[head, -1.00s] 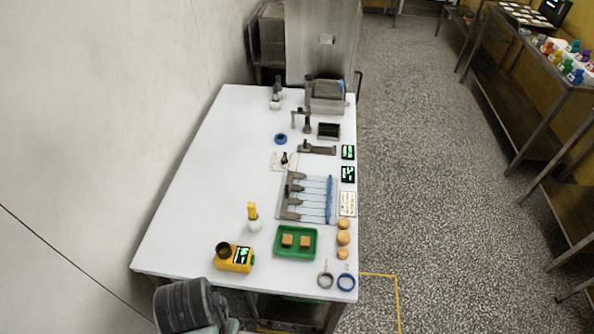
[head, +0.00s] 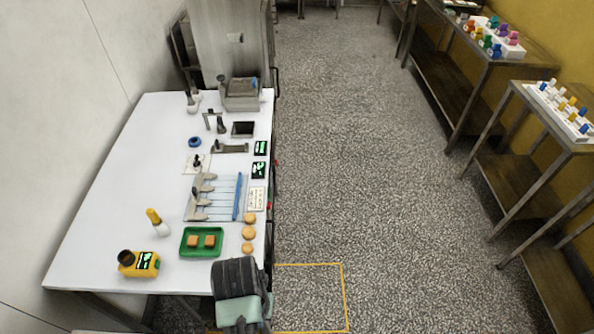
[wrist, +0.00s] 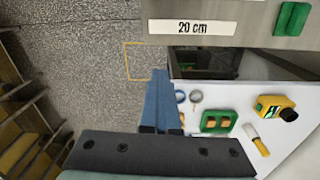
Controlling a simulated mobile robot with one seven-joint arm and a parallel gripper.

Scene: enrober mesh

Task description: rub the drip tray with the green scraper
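Small coloured pieces, some of them green (head: 496,50), stand on a white holder on the far right bench in the head view. They are too small for me to tell which is the green scraper. A dark shallow rectangular tray (head: 243,129), perhaps the drip tray, lies near the back of the white table, in front of the grey metal box. My gripper (wrist: 161,72) shows in the wrist view with its blue fingers side by side, with nothing seen between them. It is apart from the scraper pieces and the dark tray.
The white table (head: 120,200) holds a green tray (head: 203,255) with two brown blocks, a yellow device (head: 138,263) and a blue-edged wire frame (head: 238,198). A nearer right bench bears a white rack (head: 562,112). Speckled floor between table and benches is clear.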

